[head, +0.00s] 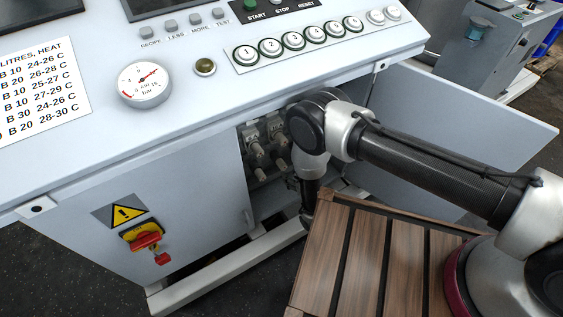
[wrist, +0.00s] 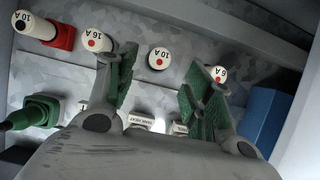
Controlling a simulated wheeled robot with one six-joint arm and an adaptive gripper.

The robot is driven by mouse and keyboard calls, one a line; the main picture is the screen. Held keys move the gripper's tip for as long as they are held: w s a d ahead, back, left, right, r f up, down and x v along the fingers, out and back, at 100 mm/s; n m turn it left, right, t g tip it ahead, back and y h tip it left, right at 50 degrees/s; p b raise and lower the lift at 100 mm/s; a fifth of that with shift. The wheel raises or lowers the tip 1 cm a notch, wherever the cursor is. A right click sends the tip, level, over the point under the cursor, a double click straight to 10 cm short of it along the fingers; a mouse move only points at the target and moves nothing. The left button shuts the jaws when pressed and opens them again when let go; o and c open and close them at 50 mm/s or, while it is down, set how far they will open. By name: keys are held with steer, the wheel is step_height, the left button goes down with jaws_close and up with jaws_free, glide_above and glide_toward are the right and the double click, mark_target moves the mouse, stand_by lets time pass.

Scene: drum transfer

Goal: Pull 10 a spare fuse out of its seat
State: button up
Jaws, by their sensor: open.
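In the wrist view, a white fuse cap marked 10 A with a red dot (wrist: 158,60) faces me, in the gap between the two green-padded fingers of my gripper (wrist: 158,75). My gripper is open and holds nothing. Another white fuse marked 10 A (wrist: 35,27) sits at the upper left with a red part beside it. A 16 A fuse (wrist: 94,41) is left of the gripper, and a 6 A fuse (wrist: 218,73) is partly behind its right finger. In the head view my arm reaches into the open cabinet and hides most of the gripper.
A green part (wrist: 40,111) is at the left and a blue block (wrist: 266,108) at the right. Labels below are partly covered. In the head view, several fuse-like parts (head: 258,150) show in the cabinet (head: 190,185), whose open door (head: 470,115) stands to the right.

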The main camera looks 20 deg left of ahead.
mark_target(284, 166)
steer(key=shift+w+a+r, duration=0.15)
steer(key=shift+r, duration=0.35)
steer(key=shift+x, duration=4.45)
steer(key=shift+a+r, duration=0.1)
jaws_close()
steer(key=shift+o, duration=2.2)
jaws_free()
